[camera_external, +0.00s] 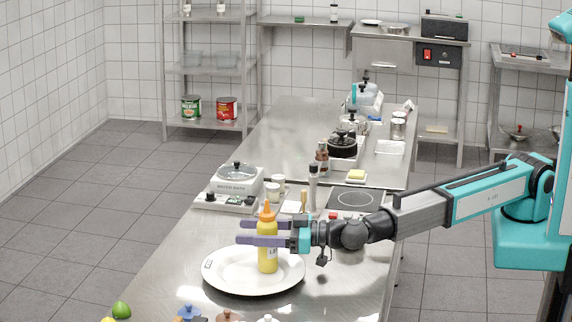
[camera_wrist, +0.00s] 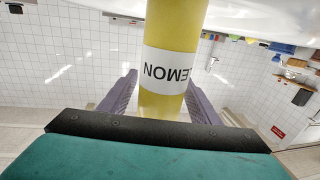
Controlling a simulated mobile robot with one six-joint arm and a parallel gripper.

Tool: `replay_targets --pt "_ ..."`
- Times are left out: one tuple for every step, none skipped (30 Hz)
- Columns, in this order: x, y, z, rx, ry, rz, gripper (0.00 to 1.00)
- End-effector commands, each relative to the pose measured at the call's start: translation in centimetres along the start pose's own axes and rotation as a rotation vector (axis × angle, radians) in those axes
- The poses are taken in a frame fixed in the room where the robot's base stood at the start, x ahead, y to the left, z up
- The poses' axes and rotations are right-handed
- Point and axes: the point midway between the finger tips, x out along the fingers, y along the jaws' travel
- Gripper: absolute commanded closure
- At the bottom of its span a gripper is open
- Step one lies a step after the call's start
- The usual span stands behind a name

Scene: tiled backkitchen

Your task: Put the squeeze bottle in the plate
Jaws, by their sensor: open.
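The squeeze bottle (camera_external: 267,254) is yellow with an orange nozzle and a white label. It looks upright, with its base on the white oval plate (camera_external: 222,277). My gripper (camera_external: 240,233) reaches in level from the right, its two purple fingers on either side of the bottle at its upper body. In the wrist view the bottle (camera_wrist: 172,103) shows upside down between the spread fingers, its label partly reading LEMON. The fingers are open. The bottle's nozzle is out of the wrist view.
The plate lies on the steel counter (camera_external: 180,245). A water bath (camera_external: 236,186), small jars, a pepper mill (camera_external: 313,188) and a hotplate (camera_external: 355,199) stand behind. A lime (camera_external: 121,310) and several small items sit at the front edge. Counter left of the plate is clear.

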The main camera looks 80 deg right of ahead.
Motion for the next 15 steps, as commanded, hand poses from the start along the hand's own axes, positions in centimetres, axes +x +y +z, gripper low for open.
replay_targets --pt "0.0 0.0 -0.1 0.000 0.000 0.000 0.43" --pt "0.0 0.0 -0.1 0.000 0.000 0.000 0.43" --pt "0.0 0.0 -0.2 0.000 0.000 0.000 0.43" --pt "0.0 0.0 -0.3 0.000 0.000 0.000 0.43" --pt "0.0 0.0 -0.4 0.000 0.000 0.000 0.43" --pt "0.0 0.0 -0.4 0.000 0.000 0.000 0.43" --pt "-0.4 0.0 -0.2 0.000 0.000 -0.001 0.43" --pt "-0.7 0.1 -0.1 0.000 0.000 -0.001 0.43" --pt "-1.1 0.1 -0.1 0.000 0.000 0.000 0.43" --pt "-1.4 0.1 -0.1 0.000 0.000 0.000 0.43" --pt "-1.7 0.1 -0.1 0.000 0.000 0.000 0.43" --pt "-2.1 0.1 -0.1 0.000 0.000 -0.001 0.43" --pt "-2.5 0.1 -0.1 0.000 0.000 -0.001 0.43" --pt "-2.8 0.1 -0.1 0.001 0.000 -0.001 0.43" --pt "-3.2 0.1 -0.1 0.001 0.000 -0.001 0.43"
